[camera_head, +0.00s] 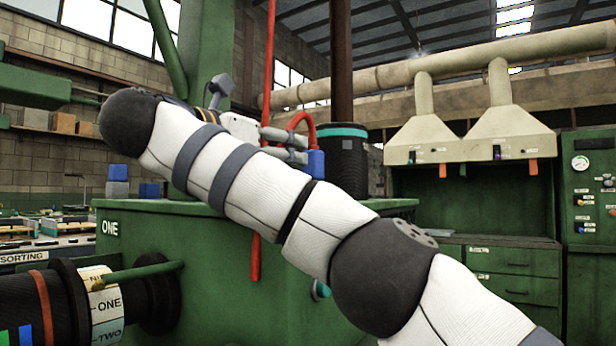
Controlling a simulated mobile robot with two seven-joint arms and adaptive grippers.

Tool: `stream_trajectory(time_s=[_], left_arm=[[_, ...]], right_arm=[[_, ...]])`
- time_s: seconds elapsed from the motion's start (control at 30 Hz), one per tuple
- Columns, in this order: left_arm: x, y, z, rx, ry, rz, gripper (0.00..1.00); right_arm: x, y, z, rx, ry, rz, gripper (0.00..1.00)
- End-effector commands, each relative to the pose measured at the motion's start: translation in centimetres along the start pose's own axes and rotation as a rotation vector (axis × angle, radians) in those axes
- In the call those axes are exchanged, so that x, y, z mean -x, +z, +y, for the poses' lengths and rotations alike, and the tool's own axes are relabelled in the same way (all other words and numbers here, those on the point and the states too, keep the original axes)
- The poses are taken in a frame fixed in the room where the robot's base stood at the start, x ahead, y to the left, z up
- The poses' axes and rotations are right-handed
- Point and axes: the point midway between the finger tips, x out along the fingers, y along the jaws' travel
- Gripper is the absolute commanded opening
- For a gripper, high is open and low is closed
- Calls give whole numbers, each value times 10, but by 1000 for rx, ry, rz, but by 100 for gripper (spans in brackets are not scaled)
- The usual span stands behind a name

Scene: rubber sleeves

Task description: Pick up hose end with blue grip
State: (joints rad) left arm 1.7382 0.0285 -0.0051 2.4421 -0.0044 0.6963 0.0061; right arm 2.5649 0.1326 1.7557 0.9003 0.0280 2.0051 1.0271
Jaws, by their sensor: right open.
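A red hose (269,70) hangs down from above. A red loop (302,117) curves over beside it and runs down into a blue grip (315,163) on top of the green machine (205,270). My right gripper (303,149) points right, with its two grey fingers apart, one above the other. Its fingertips are close to the hose end, just left of and above the blue grip. I cannot tell whether they touch it. My right arm hides the lower part of the grip's surroundings. My left gripper is not in view.
A black cylinder with a teal band (342,160) stands close behind the blue grip on the right. A green column (207,50) rises at the left. Blue and grey blocks (117,181) sit further left. A black roller with labels (95,300) is at lower left.

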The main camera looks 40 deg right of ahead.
Motion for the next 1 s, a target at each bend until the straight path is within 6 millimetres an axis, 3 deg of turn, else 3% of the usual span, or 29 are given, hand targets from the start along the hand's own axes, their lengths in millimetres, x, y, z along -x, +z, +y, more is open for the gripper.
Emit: stream_trajectory(time_s=[0.03,0.23,0.5,0.77,0.8,1.0], left_arm=[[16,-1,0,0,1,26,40],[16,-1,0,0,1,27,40],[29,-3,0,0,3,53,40],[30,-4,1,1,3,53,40],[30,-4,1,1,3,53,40],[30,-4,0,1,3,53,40]], right_arm=[[-10,17,-7,-15,-3,-4,52],[-45,9,-3,-5,0,-5,52],[-91,12,-6,-4,0,-6,52],[-100,9,-4,-1,3,-7,52],[-100,9,-4,-1,3,-7,49],[-100,9,-4,-1,3,-7,4]])
